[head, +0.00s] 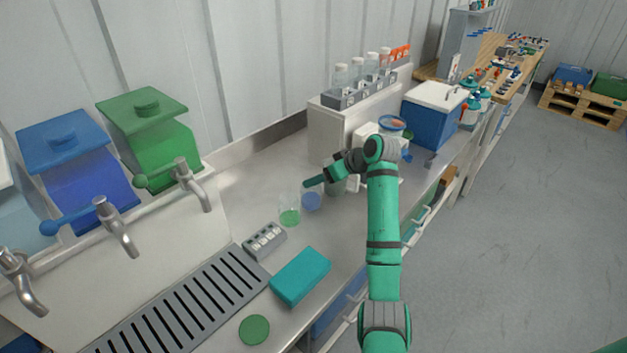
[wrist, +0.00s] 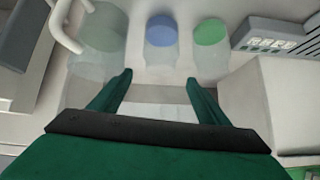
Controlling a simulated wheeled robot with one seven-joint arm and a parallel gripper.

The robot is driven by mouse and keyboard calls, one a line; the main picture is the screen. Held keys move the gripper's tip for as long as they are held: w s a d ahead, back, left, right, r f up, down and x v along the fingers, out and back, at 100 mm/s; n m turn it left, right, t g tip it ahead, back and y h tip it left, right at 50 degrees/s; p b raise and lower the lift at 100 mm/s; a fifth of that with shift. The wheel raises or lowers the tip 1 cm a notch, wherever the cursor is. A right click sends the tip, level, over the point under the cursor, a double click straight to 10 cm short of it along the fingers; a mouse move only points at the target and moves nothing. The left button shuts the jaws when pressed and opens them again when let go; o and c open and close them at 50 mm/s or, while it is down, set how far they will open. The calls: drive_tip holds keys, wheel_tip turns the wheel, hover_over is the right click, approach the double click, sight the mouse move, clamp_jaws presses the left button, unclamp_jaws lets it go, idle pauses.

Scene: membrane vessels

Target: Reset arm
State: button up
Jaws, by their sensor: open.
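My green arm reaches over the metal counter (head: 240,185), and my gripper (head: 314,182) is at its far end, above the counter. In the wrist view my gripper (wrist: 158,80) is open, with nothing solid between its two fingers. Beyond the fingertips stand a clear vessel with a blue part (wrist: 162,32) and one with a green part (wrist: 210,33). They show in the head view as the blue-marked vessel (head: 311,201) and the green-marked vessel (head: 289,216), close to the gripper. A larger clear jug with a handle (wrist: 98,30) is at the wrist view's upper left.
A grey switch block (head: 264,241), a teal block (head: 299,276) and a green disc (head: 254,330) lie nearer on the counter. A slotted drain (head: 205,305) and metal taps (head: 188,180) are left. A bottle rack (head: 350,97) and blue cooler (head: 430,125) stand farther back.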

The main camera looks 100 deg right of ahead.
drive_tip(key=shift+v, duration=0.8)
drive_tip(key=shift+w, duration=0.1)
